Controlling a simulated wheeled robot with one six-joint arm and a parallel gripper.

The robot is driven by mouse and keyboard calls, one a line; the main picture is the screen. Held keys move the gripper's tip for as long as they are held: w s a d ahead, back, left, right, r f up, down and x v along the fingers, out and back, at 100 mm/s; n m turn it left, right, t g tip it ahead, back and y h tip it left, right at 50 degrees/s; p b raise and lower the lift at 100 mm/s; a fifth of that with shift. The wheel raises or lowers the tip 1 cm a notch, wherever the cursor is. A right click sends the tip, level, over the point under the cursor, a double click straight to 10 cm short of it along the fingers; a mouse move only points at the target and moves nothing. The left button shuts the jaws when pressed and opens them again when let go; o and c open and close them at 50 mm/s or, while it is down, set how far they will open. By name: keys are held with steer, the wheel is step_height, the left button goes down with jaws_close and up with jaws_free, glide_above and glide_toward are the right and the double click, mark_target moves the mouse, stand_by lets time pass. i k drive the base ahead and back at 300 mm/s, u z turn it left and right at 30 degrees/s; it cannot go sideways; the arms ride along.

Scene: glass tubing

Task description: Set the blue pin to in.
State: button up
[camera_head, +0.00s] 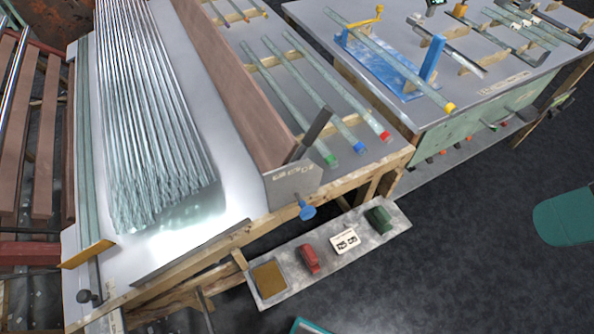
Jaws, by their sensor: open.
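The blue pin (306,210) shows as a rounded blue knob at the front edge of the workbench. It sits just below the grey end plate (292,184) of the brown board. The knob stands out from the bench edge on a short neck. How deep the pin sits cannot be told from here. My gripper is not in this view.
Bundled glass tubes (150,120) lie on the bench left of the brown board (225,80). Tubes with coloured ends lie to its right. A low shelf (330,250) below holds a red block (309,258) and a green block (379,219).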

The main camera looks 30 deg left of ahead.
mark_target(307, 213)
steer(key=u, duration=1.25)
steer(key=k, duration=0.35)
steer(key=z, duration=1.1)
